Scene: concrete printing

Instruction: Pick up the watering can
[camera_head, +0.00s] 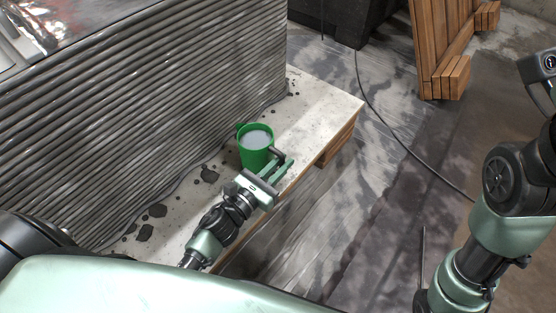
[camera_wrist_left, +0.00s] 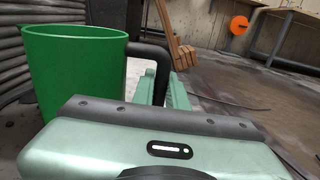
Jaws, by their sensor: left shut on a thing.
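The watering can (camera_head: 256,146) is a green, open-topped vessel with a pale grey content and a dark handle. It stands upright on the concrete-topped ledge (camera_head: 318,98), close to the layered wall. My left gripper (camera_head: 277,165) is at its right side, with its fingers shut on the dark handle. In the left wrist view the green can (camera_wrist_left: 75,72) fills the left, and its black handle (camera_wrist_left: 150,56) runs down to the pale green fingers (camera_wrist_left: 165,92). The fingertips are partly hidden behind the gripper body. My right gripper is out of view; only my right arm shows.
A layered grey printed wall (camera_head: 150,100) rises just left of the can. Dark crumbs (camera_head: 157,210) lie on the ledge. Wooden pallets (camera_head: 440,50) stand at the back right. A black cable (camera_head: 385,125) crosses the floor. The floor right of the ledge is mostly open.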

